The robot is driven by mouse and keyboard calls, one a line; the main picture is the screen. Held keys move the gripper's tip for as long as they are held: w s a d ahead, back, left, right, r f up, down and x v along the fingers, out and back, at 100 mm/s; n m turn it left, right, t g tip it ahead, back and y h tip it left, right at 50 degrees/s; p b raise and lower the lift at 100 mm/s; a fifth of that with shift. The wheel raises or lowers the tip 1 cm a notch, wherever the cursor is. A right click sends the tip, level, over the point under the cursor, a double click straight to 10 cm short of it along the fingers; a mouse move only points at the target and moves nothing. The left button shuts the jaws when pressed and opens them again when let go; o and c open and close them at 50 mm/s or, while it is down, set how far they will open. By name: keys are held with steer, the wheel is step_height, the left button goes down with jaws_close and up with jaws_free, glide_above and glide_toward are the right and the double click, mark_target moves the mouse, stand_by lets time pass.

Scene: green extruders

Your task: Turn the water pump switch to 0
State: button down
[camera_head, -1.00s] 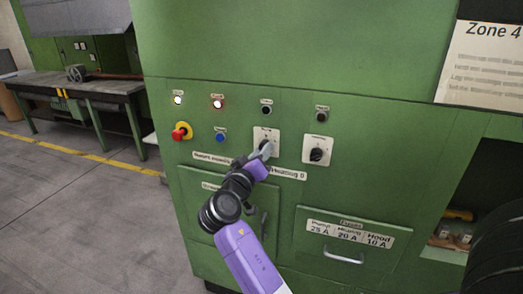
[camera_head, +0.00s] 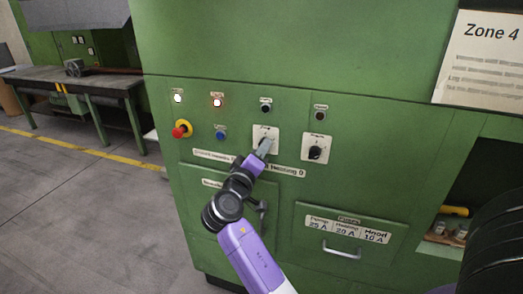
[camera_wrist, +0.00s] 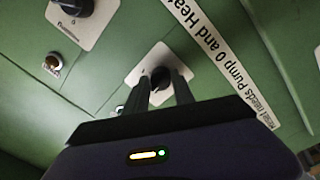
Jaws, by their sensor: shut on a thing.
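The water pump switch is a dark knob (camera_wrist: 160,75) on a white plate (camera_head: 259,130) on the green panel, the left one of two such plates. My gripper (camera_head: 264,147) reaches up to it from below and covers most of the knob in the head view. In the wrist view my gripper (camera_wrist: 161,84) has its two dark fingers on either side of the knob, shut on it. The knob's pointer and the small marks on the plate are too hidden or small to read.
A second black knob (camera_head: 316,152) sits on a white plate to the right. A red and yellow emergency button (camera_head: 181,130), a blue button (camera_head: 220,133) and several lamps are nearby. A drawer handle (camera_head: 343,252) sticks out below right.

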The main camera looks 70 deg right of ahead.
steer(key=shift+w+f, duration=0.1)
steer(key=c, duration=1.1)
jaws_free()
steer(key=shift+a, duration=0.15)
steer(key=a, duration=0.2)
steer(key=a+b, duration=0.1)
steer(key=a, duration=0.2)
steer(key=a+b, duration=0.1)
steer(key=a, duration=0.1)
steer(key=shift+s+a+f, duration=0.15)
steer(key=shift+s+a, duration=0.1)
steer(key=shift+a, duration=0.05)
